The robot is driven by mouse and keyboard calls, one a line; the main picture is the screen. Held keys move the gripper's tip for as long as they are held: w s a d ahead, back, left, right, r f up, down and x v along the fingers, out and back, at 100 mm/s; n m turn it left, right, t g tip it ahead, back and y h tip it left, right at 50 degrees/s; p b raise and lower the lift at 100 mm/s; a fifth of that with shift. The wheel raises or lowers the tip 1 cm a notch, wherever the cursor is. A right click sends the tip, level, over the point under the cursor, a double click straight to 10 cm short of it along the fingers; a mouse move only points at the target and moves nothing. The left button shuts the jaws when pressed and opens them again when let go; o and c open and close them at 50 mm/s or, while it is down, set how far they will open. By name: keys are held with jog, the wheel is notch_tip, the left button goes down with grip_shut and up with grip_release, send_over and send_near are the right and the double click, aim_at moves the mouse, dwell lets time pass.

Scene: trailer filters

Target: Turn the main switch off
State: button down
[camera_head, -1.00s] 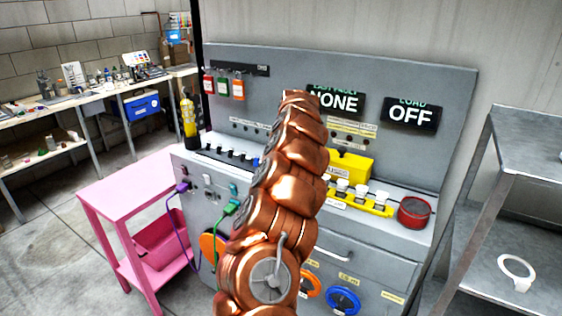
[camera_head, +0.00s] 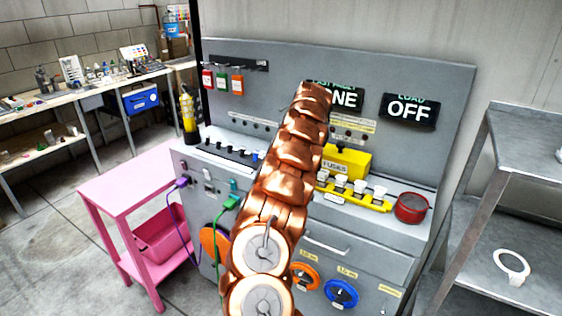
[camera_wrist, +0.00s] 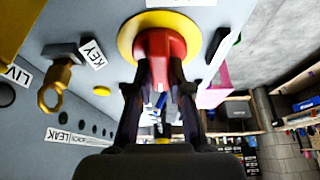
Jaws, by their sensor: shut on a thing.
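The main switch, a red knob (camera_wrist: 160,48) on a round yellow plate (camera_wrist: 126,40), is at the top middle of the wrist view. My gripper (camera_wrist: 159,90) has one dark finger on each side of the red knob and is shut on it. In the head view my copper-coloured arm hides both the switch and my gripper. A load sign (camera_head: 410,109) on the panel reads OFF, and a second sign (camera_head: 343,98) is partly covered and shows the letters NE.
A key (camera_wrist: 55,88) hangs from the panel beside the knob. The panel's ledge holds a yellow fuse box (camera_head: 346,163) and a red round tin (camera_head: 411,207). A pink cart (camera_head: 128,187) stands left and a grey metal shelf (camera_head: 530,130) right.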

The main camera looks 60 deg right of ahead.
dwell(0.4)
jog(key=c, duration=1.1)
grip_release()
jog(key=shift+r, duration=0.1)
jog(key=shift+v, duration=5.9)
jog(key=shift+d, duration=0.1)
